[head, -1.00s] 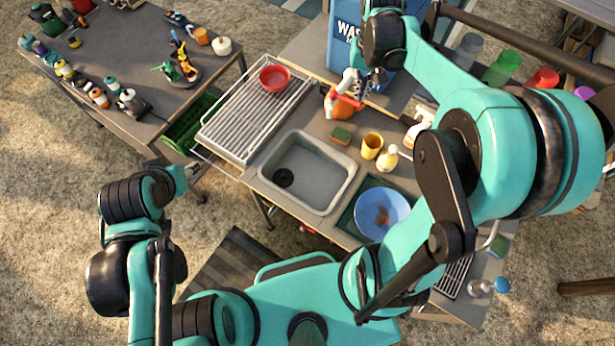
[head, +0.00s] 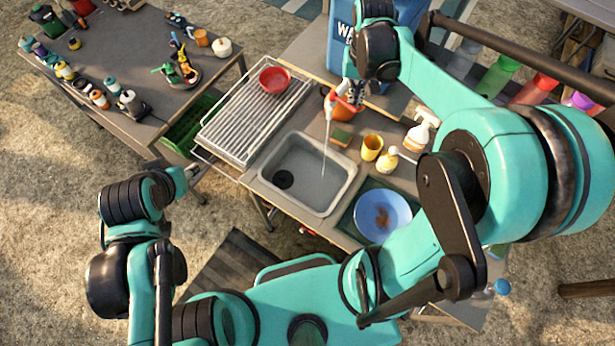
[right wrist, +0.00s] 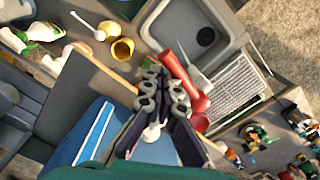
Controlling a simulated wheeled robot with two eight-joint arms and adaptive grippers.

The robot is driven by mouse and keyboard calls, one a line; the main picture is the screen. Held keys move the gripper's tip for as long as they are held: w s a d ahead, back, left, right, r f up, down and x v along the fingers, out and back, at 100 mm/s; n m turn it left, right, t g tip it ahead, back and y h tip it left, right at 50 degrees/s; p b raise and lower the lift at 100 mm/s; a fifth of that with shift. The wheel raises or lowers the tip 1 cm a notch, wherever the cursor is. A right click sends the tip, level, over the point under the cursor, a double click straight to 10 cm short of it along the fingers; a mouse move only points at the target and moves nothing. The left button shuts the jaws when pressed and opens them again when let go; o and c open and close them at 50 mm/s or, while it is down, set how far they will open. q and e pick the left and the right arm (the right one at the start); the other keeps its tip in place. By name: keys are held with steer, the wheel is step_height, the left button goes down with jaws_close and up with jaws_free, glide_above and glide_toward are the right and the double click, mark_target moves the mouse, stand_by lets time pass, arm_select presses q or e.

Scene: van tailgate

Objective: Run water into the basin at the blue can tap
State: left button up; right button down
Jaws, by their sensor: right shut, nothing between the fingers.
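The blue can (head: 341,48) stands at the back of the wash counter, partly hidden by my right arm. Its red tap (head: 346,103) juts toward the grey basin (head: 345,193); the red part also shows in the right wrist view (right wrist: 178,75). A thin pale stream of water (head: 325,145) falls from the tap into the basin, beside the dark drain (head: 283,179). My right gripper (head: 353,90) is shut and empty right at the tap; I cannot tell whether it touches it. My left gripper (head: 190,173) is left of the counter, away from the tap; its fingers are unclear.
A drying rack with a red bowl (head: 275,79) is left of the basin.

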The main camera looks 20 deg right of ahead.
steer(key=s+a+r+p, duration=0.2)
steer(key=a+r+p, duration=0.1)
steer(key=r, duration=0.1)
steer(key=shift+a+r+p, duration=0.2)
steer(key=shift+r+p, duration=0.1)
steer(key=shift+p, duration=0.1)
stand_by(0.9)
steer(key=a, duration=0.6)
steer(key=shift+w, duration=0.4)
steer(key=shift+a+f+b, duration=0.1)
steer(key=shift+b, duration=0.2)
